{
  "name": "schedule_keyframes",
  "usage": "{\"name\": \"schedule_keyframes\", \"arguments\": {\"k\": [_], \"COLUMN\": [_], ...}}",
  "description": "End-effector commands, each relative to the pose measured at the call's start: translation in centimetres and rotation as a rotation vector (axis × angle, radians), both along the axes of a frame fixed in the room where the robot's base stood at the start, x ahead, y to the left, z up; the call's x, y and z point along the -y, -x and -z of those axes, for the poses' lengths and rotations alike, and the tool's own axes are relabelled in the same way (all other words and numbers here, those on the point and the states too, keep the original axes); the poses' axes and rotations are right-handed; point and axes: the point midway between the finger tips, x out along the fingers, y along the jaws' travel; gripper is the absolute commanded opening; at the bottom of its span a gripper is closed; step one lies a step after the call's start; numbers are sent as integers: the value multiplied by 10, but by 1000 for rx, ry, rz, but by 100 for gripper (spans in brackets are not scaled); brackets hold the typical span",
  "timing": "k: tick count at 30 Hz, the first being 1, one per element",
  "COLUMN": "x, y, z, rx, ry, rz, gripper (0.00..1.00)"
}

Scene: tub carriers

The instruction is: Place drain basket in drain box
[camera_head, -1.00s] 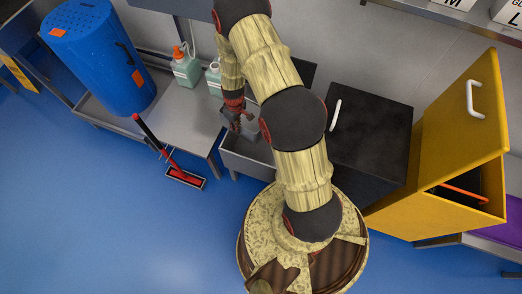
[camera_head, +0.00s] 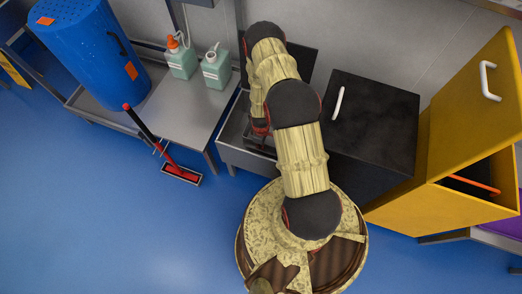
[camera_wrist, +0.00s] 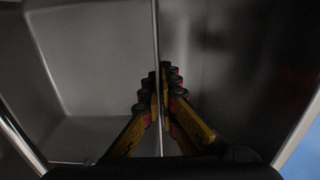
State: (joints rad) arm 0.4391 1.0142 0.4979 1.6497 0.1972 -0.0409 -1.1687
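The drain box (camera_head: 243,163) is the grey metal basin in the bench, left of the black cabinet in the head view. My arm reaches down into it and hides much of its inside. In the wrist view my gripper (camera_wrist: 160,82) has its fingertips together on a thin upright metal wall. This looks like a side of the drain basket (camera_wrist: 95,75), whose grey inside seems to fill the left of the view. The darker metal at right looks like the drain box wall. I cannot tell whether the basket touches the bottom.
Two green bottles (camera_head: 216,68) and a blue drum (camera_head: 90,50) stand on the bench at left. The black cabinet (camera_head: 375,115) and the open yellow cabinet (camera_head: 470,140) stand to the right. The blue floor is clear at left.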

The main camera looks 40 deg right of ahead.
Motion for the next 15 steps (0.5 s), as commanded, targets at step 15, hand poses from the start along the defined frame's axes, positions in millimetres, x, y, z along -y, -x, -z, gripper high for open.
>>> {"name": "schedule_keyframes", "arguments": {"k": [15], "x": [1], "y": [-2], "z": [45], "rx": [3], "ry": [2], "rz": [1], "gripper": [0]}}
